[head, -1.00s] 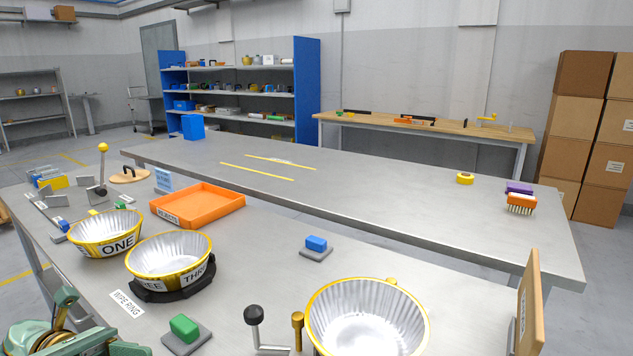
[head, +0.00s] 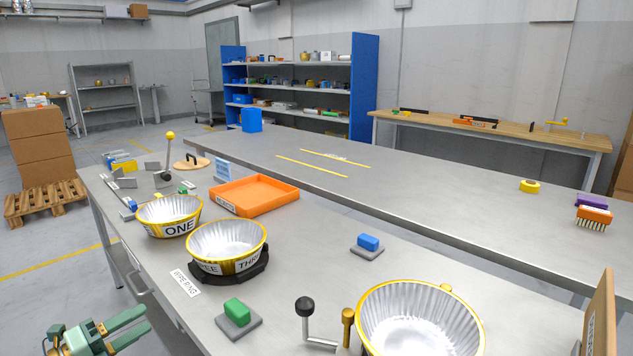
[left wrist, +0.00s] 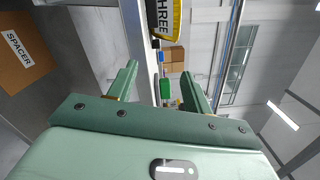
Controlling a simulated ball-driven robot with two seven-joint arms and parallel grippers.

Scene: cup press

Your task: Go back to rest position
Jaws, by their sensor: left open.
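My left gripper (head: 128,322) is at the lower left of the head view, beside the near edge of the table. It is green, open and empty. In the left wrist view its two fingers (left wrist: 160,85) stand apart with nothing held between them. Cup ONE (head: 170,215) and cup THREE (head: 228,247), both yellow-rimmed with ribbed silver insides, are on the table beyond the gripper. Cup THREE sits in a black ring holder (head: 236,275). Part of cup THREE also shows in the left wrist view (left wrist: 165,18). My right gripper is not in view.
A third cup (head: 420,318) is at the front right, by a black-knobbed lever (head: 305,308). Green (head: 237,311) and blue (head: 368,243) blocks sit on grey plates. An orange tray (head: 255,196) is behind. Floor left of the table is clear up to a pallet (head: 45,203).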

